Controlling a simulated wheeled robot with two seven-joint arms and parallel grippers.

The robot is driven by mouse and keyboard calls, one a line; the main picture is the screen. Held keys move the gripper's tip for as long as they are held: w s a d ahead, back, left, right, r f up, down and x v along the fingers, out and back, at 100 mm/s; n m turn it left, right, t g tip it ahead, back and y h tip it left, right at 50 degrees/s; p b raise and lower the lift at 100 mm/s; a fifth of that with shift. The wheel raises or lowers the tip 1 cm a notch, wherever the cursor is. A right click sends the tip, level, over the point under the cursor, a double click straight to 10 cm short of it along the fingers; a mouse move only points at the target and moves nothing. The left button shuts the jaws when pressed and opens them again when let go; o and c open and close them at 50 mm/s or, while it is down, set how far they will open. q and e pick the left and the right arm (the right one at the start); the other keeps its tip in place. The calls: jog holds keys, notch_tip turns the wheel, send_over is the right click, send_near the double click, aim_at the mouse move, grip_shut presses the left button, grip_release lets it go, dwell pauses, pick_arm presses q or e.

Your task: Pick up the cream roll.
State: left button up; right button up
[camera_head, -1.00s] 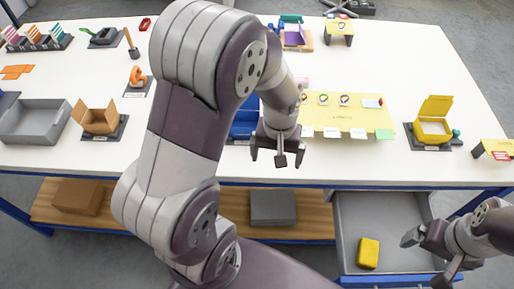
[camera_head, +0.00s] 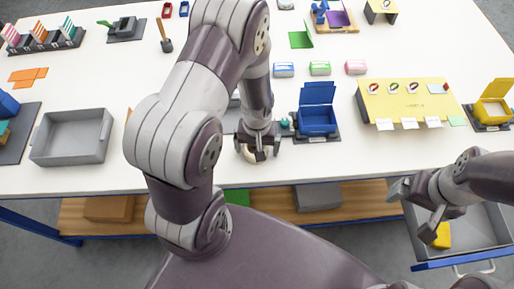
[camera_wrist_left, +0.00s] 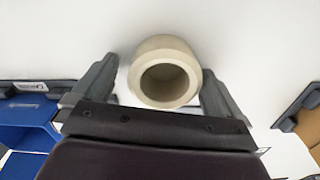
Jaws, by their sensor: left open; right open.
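The cream roll stands on the white table, a short thick ring with a hollow centre. In the wrist view the roll (camera_wrist_left: 163,50) lies between the two fingers of my left gripper (camera_wrist_left: 156,78), with a gap to the left finger and the right finger close beside it. In the head view my left gripper (camera_head: 258,150) is open right over the roll (camera_head: 248,157), which is mostly hidden beneath it. My right gripper (camera_head: 412,212) is open and empty, above the open drawer at the lower right.
A blue open box (camera_head: 318,120) stands just right of my left gripper. A grey tray (camera_head: 72,137) is at the left. The open grey drawer (camera_head: 480,228) holds a yellow block (camera_head: 442,238). A yellow board (camera_head: 405,103) lies at the right.

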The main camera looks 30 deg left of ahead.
pick_arm(q)
jog(key=shift+a, duration=0.15)
jog(key=shift+s+a, duration=0.15)
jog(key=c, duration=0.9)
jog(key=shift+r, duration=0.1)
jog(key=shift+c, duration=0.5)
